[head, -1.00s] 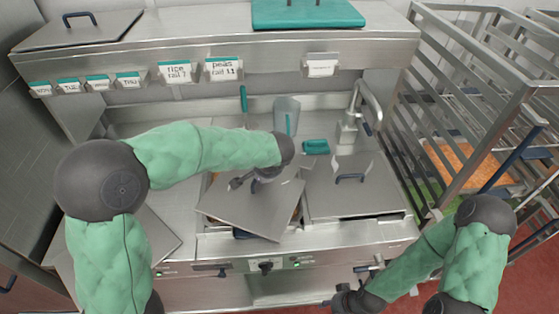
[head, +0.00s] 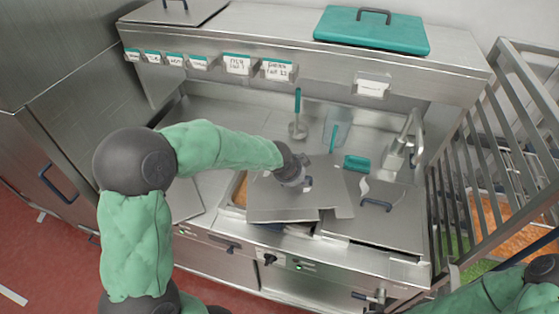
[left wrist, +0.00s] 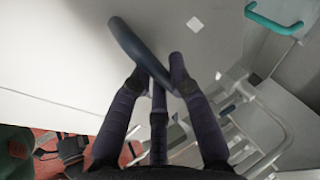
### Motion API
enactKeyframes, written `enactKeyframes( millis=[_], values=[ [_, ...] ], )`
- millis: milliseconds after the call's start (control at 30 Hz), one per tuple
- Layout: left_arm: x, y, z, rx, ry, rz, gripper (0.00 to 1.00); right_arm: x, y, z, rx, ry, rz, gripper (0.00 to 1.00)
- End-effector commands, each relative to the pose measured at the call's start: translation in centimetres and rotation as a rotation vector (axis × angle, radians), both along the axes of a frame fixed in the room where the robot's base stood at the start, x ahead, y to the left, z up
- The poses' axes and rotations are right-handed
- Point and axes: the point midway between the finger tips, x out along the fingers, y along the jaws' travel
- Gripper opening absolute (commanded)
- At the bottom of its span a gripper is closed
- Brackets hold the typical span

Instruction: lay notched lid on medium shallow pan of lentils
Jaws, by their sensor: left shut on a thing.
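The grey notched lid (head: 285,205) is in my left gripper (head: 303,182), with a cut-out along its lower right edge. It hangs over the pan area left of the sink-side cover, and I cannot tell whether it touches the pan. Orange contents (head: 240,192) show past the lid's left edge; most of the pan is hidden. In the left wrist view, my left gripper's dark fingers (left wrist: 157,78) close on the lid's blue bar handle (left wrist: 138,48), above the pale lid (left wrist: 195,45). My right gripper is out of view.
A flat cover with a blue handle (head: 376,204) lies right of the lid. A tap (head: 402,145), a teal block (head: 357,162) and a clear jug (head: 337,128) stand behind. A shelf (head: 290,45) holds a teal lid (head: 370,32). A rack (head: 500,150) stands at right.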

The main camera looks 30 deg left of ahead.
Motion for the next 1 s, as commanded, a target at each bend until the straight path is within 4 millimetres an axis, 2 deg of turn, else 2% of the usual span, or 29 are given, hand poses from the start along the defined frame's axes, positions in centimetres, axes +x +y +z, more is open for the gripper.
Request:
enactKeyframes(
  millis=[700,1000],
  values=[
    [1.6,6.6,2.0,0.003,-0.003,-0.316,0.0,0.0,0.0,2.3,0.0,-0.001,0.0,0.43],
    [1.7,7.6,1.9,0.002,-0.001,-0.358,0.0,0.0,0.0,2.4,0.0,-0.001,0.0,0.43]
  ],
)
